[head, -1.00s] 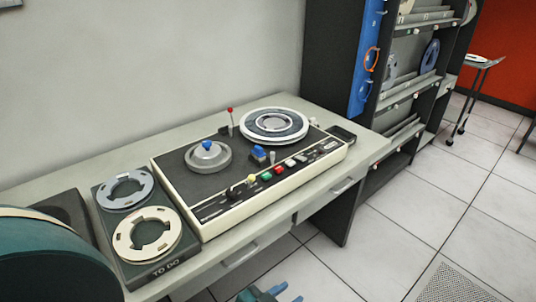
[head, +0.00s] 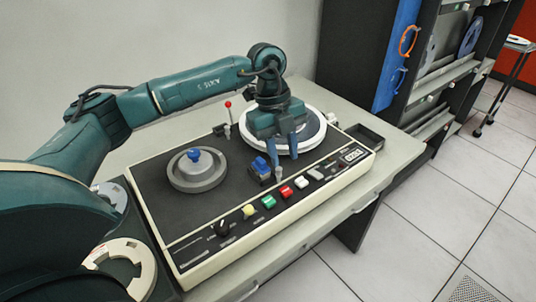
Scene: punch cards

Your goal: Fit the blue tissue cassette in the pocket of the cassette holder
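I cannot make out a tissue cassette or a cassette holder with a pocket. The view shows a tape machine (head: 225,200) with a grey hub with a blue knob (head: 194,160) on its left and a white-rimmed reel (head: 312,134) on its right. A small dark block with a blue top (head: 259,166) sits between them. My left gripper (head: 284,156) points down over the near left part of the reel, just right of the block. Its two blue fingers are apart, with nothing seen between them. Whether they touch anything is unclear. My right gripper is not in view.
A red-tipped lever (head: 228,112) stands behind the block. Coloured buttons (head: 269,201) line the machine's front. A dark tray (head: 360,137) lies at the right. A cream ring (head: 125,262) is at lower left. The desk's right end (head: 400,152) is clear.

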